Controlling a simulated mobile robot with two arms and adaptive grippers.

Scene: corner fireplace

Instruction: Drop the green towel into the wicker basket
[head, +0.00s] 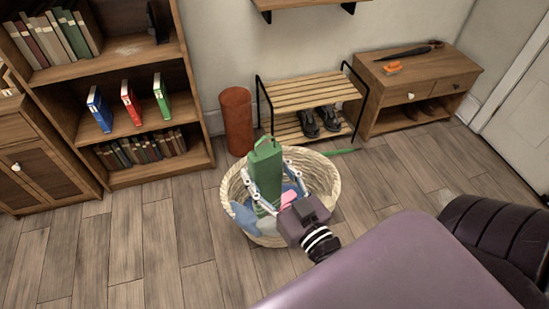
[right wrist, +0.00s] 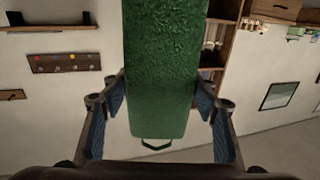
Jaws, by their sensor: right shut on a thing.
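The green towel (head: 264,158) is a folded upright strip in the head view, gripped between the fingers of my right gripper (head: 266,178). In the right wrist view the towel (right wrist: 160,70) fills the middle, between the two fingers, with a dark loop at its lower end. The round wicker basket (head: 322,174) stands on the floor. The towel and gripper overlap its opening in the picture; I cannot tell how far down inside they are. Blue and pink cloths (head: 244,216) lie in the basket, partly hidden by the gripper. My left gripper is not in view.
A terracotta cylinder (head: 236,120) and a slatted shoe rack (head: 310,92) with dark shoes stand behind the basket. A bookcase (head: 125,50) is at left, a low wooden cabinet (head: 430,68) at right. Wooden floor left of the basket is clear.

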